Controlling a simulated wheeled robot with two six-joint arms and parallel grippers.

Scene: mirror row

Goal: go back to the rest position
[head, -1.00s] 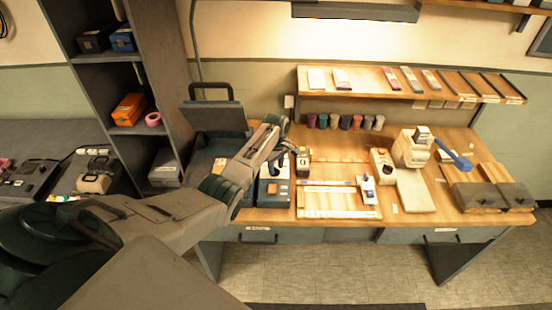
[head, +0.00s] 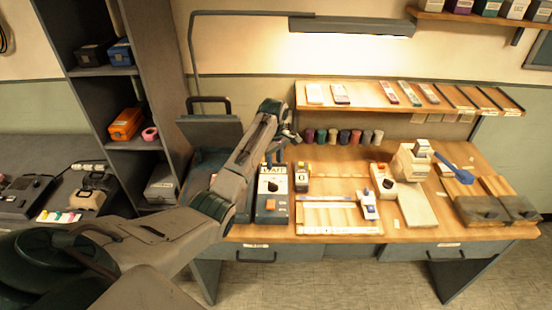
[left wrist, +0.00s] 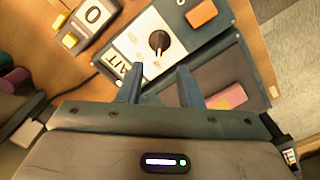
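My left gripper (head: 275,157) hangs over the back of the desk, above a grey box with a white "WAIT" panel and black knob (head: 272,185). In the left wrist view the two fingers of the left gripper (left wrist: 158,76) are apart with nothing held between them. The knob box (left wrist: 158,42) shows just beyond the fingertips, with an orange button on it. My left arm reaches across from the lower left. My right gripper is not in view.
The wooden desk (head: 350,235) holds a framed tray (head: 340,199), a cream device with a blue lever (head: 412,165) and grey-topped blocks (head: 480,210). A case with a raised lid (head: 212,135) stands left of the gripper. A shelf unit (head: 155,90) rises farther left.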

